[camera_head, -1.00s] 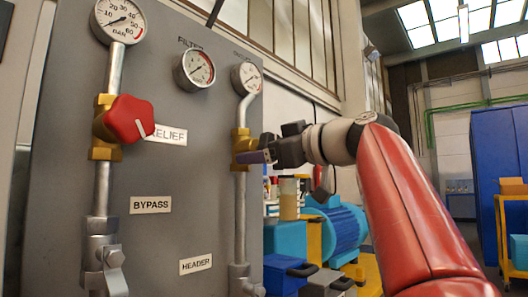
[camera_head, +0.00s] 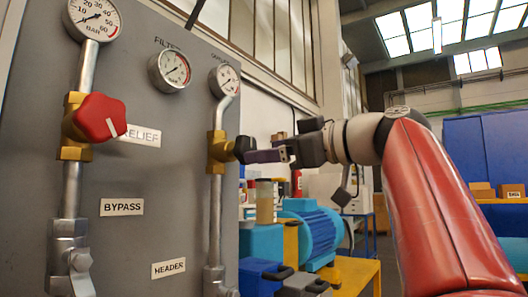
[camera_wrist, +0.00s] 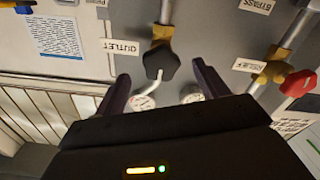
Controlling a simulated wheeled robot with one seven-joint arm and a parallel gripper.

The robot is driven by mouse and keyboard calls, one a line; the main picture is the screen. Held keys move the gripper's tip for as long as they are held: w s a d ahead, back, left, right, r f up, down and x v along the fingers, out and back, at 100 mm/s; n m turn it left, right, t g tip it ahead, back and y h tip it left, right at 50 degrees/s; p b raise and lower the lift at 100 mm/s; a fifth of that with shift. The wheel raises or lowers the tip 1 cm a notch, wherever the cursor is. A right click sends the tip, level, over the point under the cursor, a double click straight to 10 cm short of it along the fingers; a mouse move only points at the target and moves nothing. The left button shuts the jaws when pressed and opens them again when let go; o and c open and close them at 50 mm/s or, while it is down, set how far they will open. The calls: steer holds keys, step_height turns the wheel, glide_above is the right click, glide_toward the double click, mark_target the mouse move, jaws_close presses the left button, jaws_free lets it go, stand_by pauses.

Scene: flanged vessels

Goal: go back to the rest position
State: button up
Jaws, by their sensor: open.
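My gripper (camera_head: 272,155) is open and empty, to the right of the grey valve panel (camera_head: 140,235) in the head view. In the wrist view my gripper (camera_wrist: 158,88) has its two dark fingers spread apart. A black valve knob (camera_wrist: 162,60) on a brass body lies beyond and between the fingertips, near the OUTLET label (camera_wrist: 125,47). In the head view this black knob (camera_head: 242,148) shows just left of the fingertips, with a small gap between them. My red arm reaches in from the lower right.
A red knob (camera_head: 100,117) sits on the panel's left pipe. Pressure gauges (camera_head: 169,70) line the panel's top. A blue motor (camera_head: 309,233) and a jar (camera_head: 265,202) stand on a bench below my gripper. The space right of the panel around my wrist is open.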

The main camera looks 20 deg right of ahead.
stand_by(0.4)
steer(key=s+a+f+m+g+h+p, duration=0.25)
steer(key=f+m, duration=0.25)
steer(key=f, duration=0.6)
steer(key=s+a+f+m+g+h+p, duration=0.1)
steer(key=f+m+g+h+p, duration=0.2)
steer(key=f, duration=0.8)
steer(key=s+f+m+g+h+p, duration=0.1)
steer(key=s+f+h+p, duration=0.1)
steer(key=s+f, duration=0.4)
steer(key=s+f+m+g+h+p, duration=0.1)
steer(key=s+f, duration=0.5)
steer(key=f, duration=1.1)
steer(key=shift+s+a+m+g+h+p, duration=0.15)
steer(key=shift+s+m+g+h+p, duration=0.25)
steer(key=shift+m+g+h, duration=0.5)
steer(key=shift+c, duration=0.2)
